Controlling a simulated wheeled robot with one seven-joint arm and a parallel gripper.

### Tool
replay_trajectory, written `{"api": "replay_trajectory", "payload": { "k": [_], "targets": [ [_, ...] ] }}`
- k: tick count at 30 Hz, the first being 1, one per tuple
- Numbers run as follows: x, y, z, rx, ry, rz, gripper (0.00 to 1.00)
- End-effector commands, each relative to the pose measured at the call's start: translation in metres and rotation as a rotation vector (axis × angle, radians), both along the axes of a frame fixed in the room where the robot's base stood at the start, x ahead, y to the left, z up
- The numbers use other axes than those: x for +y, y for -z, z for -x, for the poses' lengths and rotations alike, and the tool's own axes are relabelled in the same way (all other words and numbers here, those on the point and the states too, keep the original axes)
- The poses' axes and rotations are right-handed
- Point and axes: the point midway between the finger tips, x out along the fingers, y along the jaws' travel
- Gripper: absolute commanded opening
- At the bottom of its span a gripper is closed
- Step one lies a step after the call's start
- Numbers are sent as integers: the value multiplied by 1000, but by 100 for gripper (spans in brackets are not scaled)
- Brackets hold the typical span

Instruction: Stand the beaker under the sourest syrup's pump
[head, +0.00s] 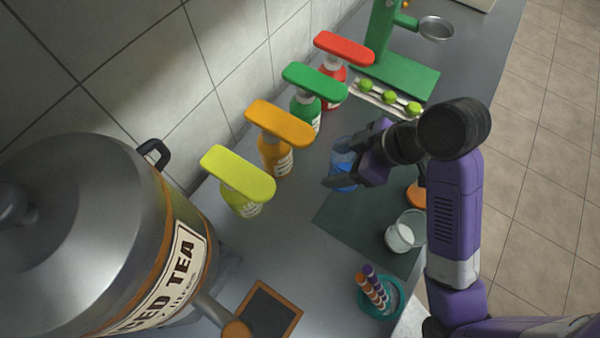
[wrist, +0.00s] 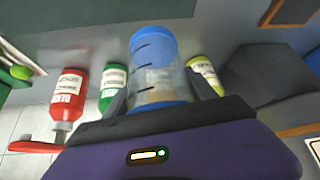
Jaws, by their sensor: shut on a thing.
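My gripper (head: 345,170) is shut on a clear beaker with blue ends (wrist: 155,65); the beaker also shows in the head view (head: 342,160), partly covered by my fingers. I cannot tell whether it touches the counter. Along the wall stand syrup pump bottles with wide tops: yellow-green (head: 243,203), orange (head: 275,157), green (head: 306,108) and red (head: 333,72). The beaker is in front of the row, apart from the bottles, nearest the orange and green ones. In the wrist view, red (wrist: 69,93), green (wrist: 112,84) and yellow-green (wrist: 204,75) show; orange is mostly behind the beaker. Labels are too small to read surely.
A large iced tea urn (head: 170,270) stands at left, with a small chalkboard (head: 268,312) near its tap. A glass (head: 405,232) and a teal cup of striped sticks (head: 378,296) stand at front. A lime tray (head: 370,95) and green press (head: 395,72) are behind.

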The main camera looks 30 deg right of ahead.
Motion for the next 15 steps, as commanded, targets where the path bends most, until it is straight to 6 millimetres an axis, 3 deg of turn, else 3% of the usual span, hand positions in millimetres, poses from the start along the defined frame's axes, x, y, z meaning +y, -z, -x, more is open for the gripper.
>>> {"api": "replay_trajectory", "payload": {
  "k": [6,15],
  "targets": [
    [1,47,1,4,-1,-2,16],
    [1,86,1,1,-2,0,16]
  ]
}}
